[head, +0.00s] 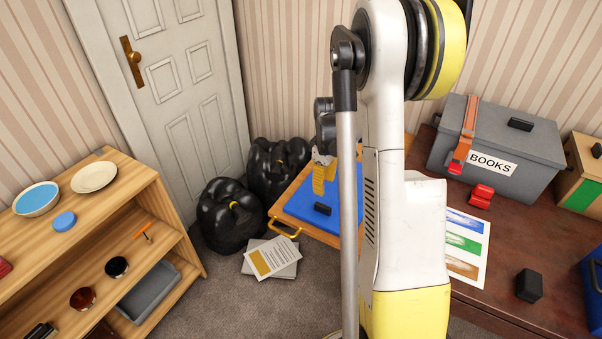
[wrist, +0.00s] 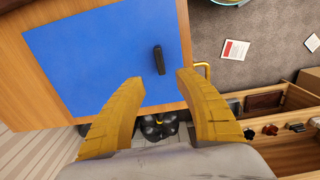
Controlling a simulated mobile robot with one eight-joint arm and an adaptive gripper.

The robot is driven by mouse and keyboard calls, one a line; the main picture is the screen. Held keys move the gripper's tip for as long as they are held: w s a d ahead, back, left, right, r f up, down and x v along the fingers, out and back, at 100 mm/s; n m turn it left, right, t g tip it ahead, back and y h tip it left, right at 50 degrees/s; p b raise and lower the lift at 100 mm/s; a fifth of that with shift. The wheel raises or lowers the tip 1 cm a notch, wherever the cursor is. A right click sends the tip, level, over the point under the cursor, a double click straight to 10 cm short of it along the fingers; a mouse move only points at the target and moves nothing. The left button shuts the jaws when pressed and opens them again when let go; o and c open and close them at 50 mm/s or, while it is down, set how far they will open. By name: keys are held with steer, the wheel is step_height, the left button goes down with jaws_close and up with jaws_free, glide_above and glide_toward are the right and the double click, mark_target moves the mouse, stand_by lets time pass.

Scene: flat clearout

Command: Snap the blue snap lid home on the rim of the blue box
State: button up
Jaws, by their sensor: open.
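A flat blue panel (wrist: 90,60) lies on a wooden top; it also shows in the head view (head: 300,205), partly hidden by my arm. I take it for the blue snap lid, though I cannot tell if it is a mat. An upright black grip-like piece (wrist: 159,60) is on it near one edge, also in the head view (head: 322,208). My gripper (wrist: 159,77) is open and empty, its yellow fingers above the panel, the black piece just beyond the fingertips and apart. A blue box (head: 592,285) is cut off at the head view's right edge; its rim is hardly visible.
A brown desk (head: 500,305) at right bears a grey BOOKS box (head: 490,150), a red clip (head: 480,196), a picture sheet (head: 465,240) and a black block (head: 529,287). Black bags (head: 232,215) stand near the door.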

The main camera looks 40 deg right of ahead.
mark_target(323, 205)
steer(key=shift+w+d+f, duration=0.1)
steer(key=shift+w+f, duration=0.15)
steer(key=shift+f, duration=0.1)
steer(key=f, duration=0.1)
steer(key=f+b, duration=0.1)
steer(key=f, duration=0.1)
steer(key=f+b, duration=0.1)
steer(key=shift+s+f, duration=0.3)
steer(key=shift+f, duration=0.1)
step_height(323, 205, down, 6)
steer(key=b, duration=0.3)
steer(key=shift+r, duration=0.1)
steer(key=shift+s+r, duration=0.1)
steer(key=shift+r, duration=0.05)
jaws_close()
